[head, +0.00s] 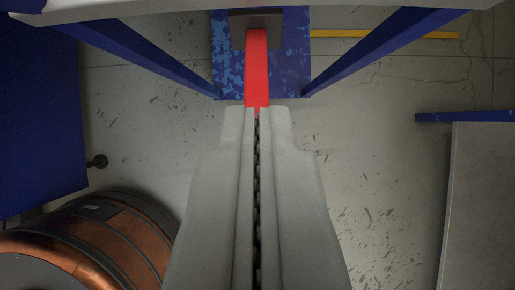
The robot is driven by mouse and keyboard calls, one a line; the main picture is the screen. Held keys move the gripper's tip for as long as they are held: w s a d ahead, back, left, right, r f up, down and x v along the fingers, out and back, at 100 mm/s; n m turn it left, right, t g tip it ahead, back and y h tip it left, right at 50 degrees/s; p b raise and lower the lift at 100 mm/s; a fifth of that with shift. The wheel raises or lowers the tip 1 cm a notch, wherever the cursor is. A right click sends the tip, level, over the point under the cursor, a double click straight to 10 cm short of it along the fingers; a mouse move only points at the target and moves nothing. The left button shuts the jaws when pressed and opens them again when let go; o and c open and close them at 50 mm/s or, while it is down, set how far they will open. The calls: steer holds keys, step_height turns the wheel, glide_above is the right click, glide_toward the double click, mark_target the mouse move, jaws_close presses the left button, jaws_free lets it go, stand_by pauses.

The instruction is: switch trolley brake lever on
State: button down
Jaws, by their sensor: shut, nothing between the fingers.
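The brake lever is a red bar (257,70) at the top centre of the head view. It runs from a grey bracket (257,20) on a worn blue plate (290,65) of the trolley toward my gripper. My gripper (257,110) is shut, with its two grey fingers side by side and nothing between them. Its tips overlap the near end of the red lever in the picture. I cannot tell whether they touch it. The lever's near end is partly hidden by the fingertips.
Blue struts (150,55) slope down on both sides of the plate. A copper-coloured drum (110,240) is at lower left, below a blue panel (40,110). A grey slab (480,210) with a blue edge is at right. Bare concrete floor (380,160) shows between them, with a yellow line.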

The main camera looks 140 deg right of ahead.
steer(key=shift+s+d+f, duration=0.15)
steer(key=shift+d, duration=0.05)
steer(key=shift+d+f+y, duration=0.1)
steer(key=shift+y, duration=0.2)
step_height(320, 180, down, 12)
steer(key=s+d+t+y, duration=0.2)
steer(key=d+t+y, duration=0.1)
steer(key=y, duration=0.1)
steer(key=shift+f+t, duration=0.2)
steer(key=shift+t, duration=0.1)
stand_by(0.7)
steer(key=shift+s+a+f, duration=0.1)
steer(key=shift+s+f, duration=0.1)
stand_by(0.4)
